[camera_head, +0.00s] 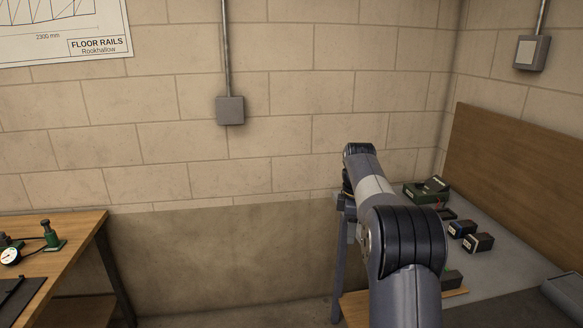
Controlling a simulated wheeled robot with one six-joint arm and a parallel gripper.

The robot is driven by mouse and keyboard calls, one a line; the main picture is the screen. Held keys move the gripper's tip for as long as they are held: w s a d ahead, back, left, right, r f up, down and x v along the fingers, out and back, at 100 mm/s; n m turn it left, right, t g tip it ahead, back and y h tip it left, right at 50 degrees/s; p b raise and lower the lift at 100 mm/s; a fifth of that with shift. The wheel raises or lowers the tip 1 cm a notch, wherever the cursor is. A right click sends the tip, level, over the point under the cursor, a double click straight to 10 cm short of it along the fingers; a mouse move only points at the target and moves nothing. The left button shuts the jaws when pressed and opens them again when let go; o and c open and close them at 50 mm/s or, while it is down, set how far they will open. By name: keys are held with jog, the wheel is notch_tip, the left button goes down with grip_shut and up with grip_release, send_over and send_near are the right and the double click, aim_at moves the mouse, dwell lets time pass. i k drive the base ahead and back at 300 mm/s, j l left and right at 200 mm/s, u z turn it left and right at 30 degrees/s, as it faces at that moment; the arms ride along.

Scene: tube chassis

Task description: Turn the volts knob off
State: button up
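I cannot make out a volts knob or its label anywhere in the head view. My arm reaches away from the camera over the left side of the right-hand bench (514,265). Its wrist bends down at the far end, where my gripper (342,203) is mostly hidden behind the arm and very small. I cannot see its fingertips or whether it touches anything. A dark green box (425,191) sits at the back of the bench, too small to read.
Two small dark boxes with pale labels (461,229) (478,243) stand on the bench. A dark box (452,279) is partly behind my arm. A brown board (520,180) backs the bench. A wooden table (62,240) with a green tool (53,238) and a dial gauge (10,256) is left.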

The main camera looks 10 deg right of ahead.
aim_at(419, 185)
jog(key=i+z, duration=0.15)
jog(key=i, duration=0.25)
jog(key=i+j+z, duration=0.2)
jog(key=i, duration=0.25)
jog(key=i+j+z, duration=0.15)
jog(key=i, duration=0.25)
jog(key=i+j+z, duration=0.15)
jog(key=i, duration=0.25)
jog(key=i+j+z, duration=0.2)
jog(key=z, duration=0.2)
jog(key=i+j+z, duration=0.65)
jog(key=j+z, duration=0.15)
jog(key=i+j+z, duration=0.15)
jog(key=j+z, duration=0.25)
